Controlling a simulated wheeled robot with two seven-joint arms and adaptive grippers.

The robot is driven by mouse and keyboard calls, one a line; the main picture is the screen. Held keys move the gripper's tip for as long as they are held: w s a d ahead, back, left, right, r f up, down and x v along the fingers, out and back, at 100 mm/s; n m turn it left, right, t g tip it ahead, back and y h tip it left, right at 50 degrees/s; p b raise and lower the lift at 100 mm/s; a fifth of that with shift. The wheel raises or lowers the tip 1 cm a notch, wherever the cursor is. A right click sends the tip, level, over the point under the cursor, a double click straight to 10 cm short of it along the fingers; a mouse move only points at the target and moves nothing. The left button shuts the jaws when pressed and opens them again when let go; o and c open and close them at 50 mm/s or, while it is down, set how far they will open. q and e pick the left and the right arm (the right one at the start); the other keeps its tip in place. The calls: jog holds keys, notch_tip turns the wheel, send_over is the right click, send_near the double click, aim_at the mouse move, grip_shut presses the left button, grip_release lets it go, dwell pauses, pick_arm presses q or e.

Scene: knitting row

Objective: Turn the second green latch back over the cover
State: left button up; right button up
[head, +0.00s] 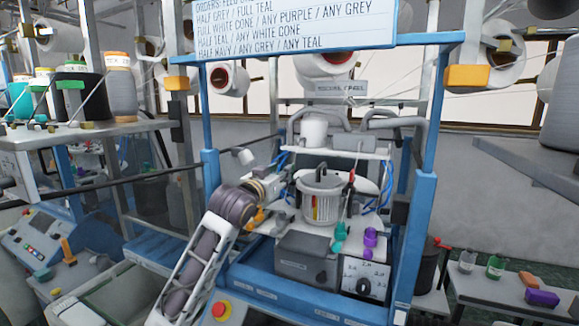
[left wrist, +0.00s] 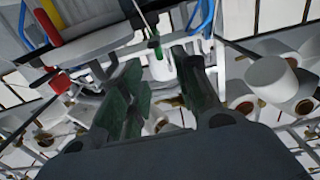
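My left arm reaches in from the lower left in the head view, with its wrist beside the grey ribbed drum (head: 321,200) on the blue-framed machine. I cannot make out its fingertips there. In the left wrist view my left gripper (left wrist: 158,75) has its two dark green fingers apart, with nothing seen between them. A small green piece on a thin stem (left wrist: 154,42) shows beyond the gap between the fingers. I cannot tell which is the second latch, nor pick out the cover. My right gripper is not in view.
A white cone (head: 314,133) stands on the shelf above the drum. Teal and purple knobs (head: 370,240) sit above a white dial panel (head: 365,277), next to a dark grey box (head: 306,257). Blue posts (head: 425,215) border the machine. Grey pipes (head: 380,125) are overhead.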

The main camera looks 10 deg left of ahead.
pick_arm(q)
jog(key=shift+w+d+p, duration=0.25)
jog(key=shift+w+p, duration=0.1)
jog(key=shift+w, duration=0.9)
jog(key=shift+w+d+p, duration=0.25)
jog(key=shift+w+p, duration=0.1)
jog(key=shift+w, duration=0.85)
jog(key=shift+w+d+p, duration=0.25)
jog(key=shift+w+p, duration=0.1)
jog(key=shift+w, duration=0.9)
grip_shut()
